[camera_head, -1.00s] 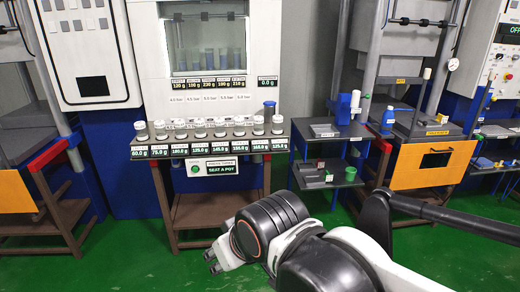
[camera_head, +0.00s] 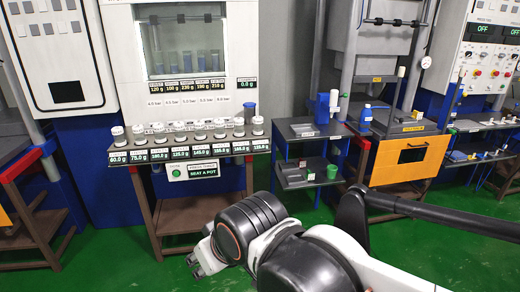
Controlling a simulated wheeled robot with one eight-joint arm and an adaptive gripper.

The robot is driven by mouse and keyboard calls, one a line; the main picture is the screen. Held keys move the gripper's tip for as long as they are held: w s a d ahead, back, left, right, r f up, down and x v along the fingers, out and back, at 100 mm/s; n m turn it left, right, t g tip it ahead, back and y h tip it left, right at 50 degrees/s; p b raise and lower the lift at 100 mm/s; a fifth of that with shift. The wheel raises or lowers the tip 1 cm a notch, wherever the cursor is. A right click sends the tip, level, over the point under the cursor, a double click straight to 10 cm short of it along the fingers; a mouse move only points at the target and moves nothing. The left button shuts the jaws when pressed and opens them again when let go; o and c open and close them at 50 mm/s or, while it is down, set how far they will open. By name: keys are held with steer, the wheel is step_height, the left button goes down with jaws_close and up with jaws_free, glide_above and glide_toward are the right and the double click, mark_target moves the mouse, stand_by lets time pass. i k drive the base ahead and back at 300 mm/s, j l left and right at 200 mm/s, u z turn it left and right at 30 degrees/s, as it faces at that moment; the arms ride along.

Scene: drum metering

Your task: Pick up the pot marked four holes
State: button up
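A row of several small pots with white lids (camera_head: 178,134) stands upright on the narrow shelf (camera_head: 190,149) at the front of the white cabinet. Each pot has a weight label below it. The hole marks on the pots are too small to read, so I cannot tell which one has four holes. My gripper (camera_head: 194,266) is low in front of the cabinet, over the green floor and well below the shelf, apart from every pot. No pot shows in it. Its fingers are small and partly turned away, so their opening is unclear.
A blue cup-like piece (camera_head: 250,110) is at the shelf's right end. A green button (camera_head: 176,172) is below the shelf. A dark side table (camera_head: 305,130) and an orange-fronted press (camera_head: 405,160) stand to the right. Green floor (camera_head: 110,262) is clear at the lower left.

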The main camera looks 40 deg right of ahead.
mark_target(158, 128)
steer(key=i+j, duration=0.25)
steer(key=i, duration=0.2)
steer(key=i+j, duration=0.2)
steer(key=i, duration=0.3)
steer(key=i+j, duration=0.25)
steer(key=i, duration=0.2)
steer(key=i+j, duration=0.2)
steer(key=i, duration=0.25)
steer(key=j+u, duration=0.05)
